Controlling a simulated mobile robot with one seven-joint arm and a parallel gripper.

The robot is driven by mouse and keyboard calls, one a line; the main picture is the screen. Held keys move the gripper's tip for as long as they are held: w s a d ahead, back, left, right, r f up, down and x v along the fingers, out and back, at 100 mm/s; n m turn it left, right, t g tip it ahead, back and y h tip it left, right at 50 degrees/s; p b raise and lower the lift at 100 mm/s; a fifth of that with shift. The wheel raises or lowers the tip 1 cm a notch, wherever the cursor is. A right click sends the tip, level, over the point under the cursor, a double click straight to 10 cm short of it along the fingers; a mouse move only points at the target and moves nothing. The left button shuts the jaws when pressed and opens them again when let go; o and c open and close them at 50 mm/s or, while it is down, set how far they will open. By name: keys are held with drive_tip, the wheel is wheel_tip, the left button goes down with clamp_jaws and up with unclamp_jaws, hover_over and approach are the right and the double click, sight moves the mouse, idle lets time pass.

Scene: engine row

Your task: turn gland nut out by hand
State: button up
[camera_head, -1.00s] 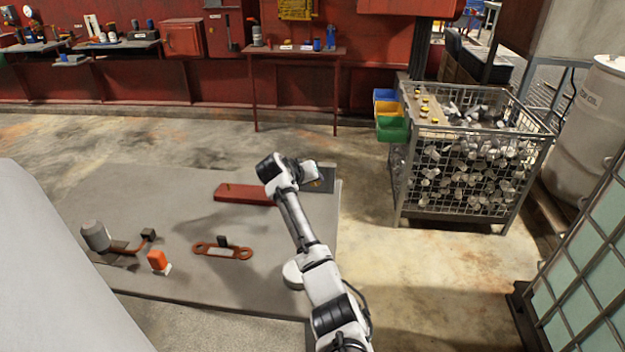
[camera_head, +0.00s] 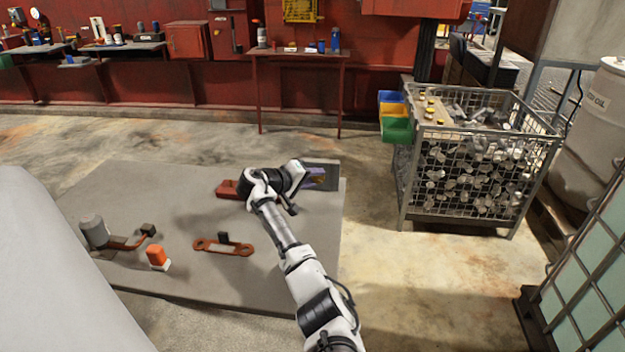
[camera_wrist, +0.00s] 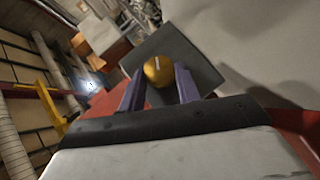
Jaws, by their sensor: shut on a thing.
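The gland nut, a yellow-brass rounded piece (camera_wrist: 159,71), shows in the wrist view between the two purple fingers of my gripper (camera_wrist: 158,85). The fingers are shut on it, one on each side. Behind the nut is a dark grey square plate (camera_wrist: 199,58). In the head view my gripper (camera_head: 314,178) is beside a grey upright plate (camera_head: 323,174) at the right end of a red beam (camera_head: 228,189). The nut is hidden there by my wrist and fingers.
On the grey platform (camera_head: 140,195) lie an orange link (camera_head: 222,248), an orange-and-white block (camera_head: 158,257) and a grey cylinder on a bracket (camera_head: 94,230). A wire cage of metal parts (camera_head: 470,165) stands to the right. A red table (camera_head: 300,56) stands behind.

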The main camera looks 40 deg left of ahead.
drive_tip(key=shift+w+r, duration=0.15)
drive_tip(key=shift+r, duration=0.05)
drive_tip(key=o, duration=1)
drive_tip(key=shift+f, duration=0.15)
drive_tip(key=shift+s, duration=0.25)
drive_tip(key=b+v, duration=0.3)
drive_tip(key=v, duration=1)
drive_tip(key=shift+s, duration=0.2)
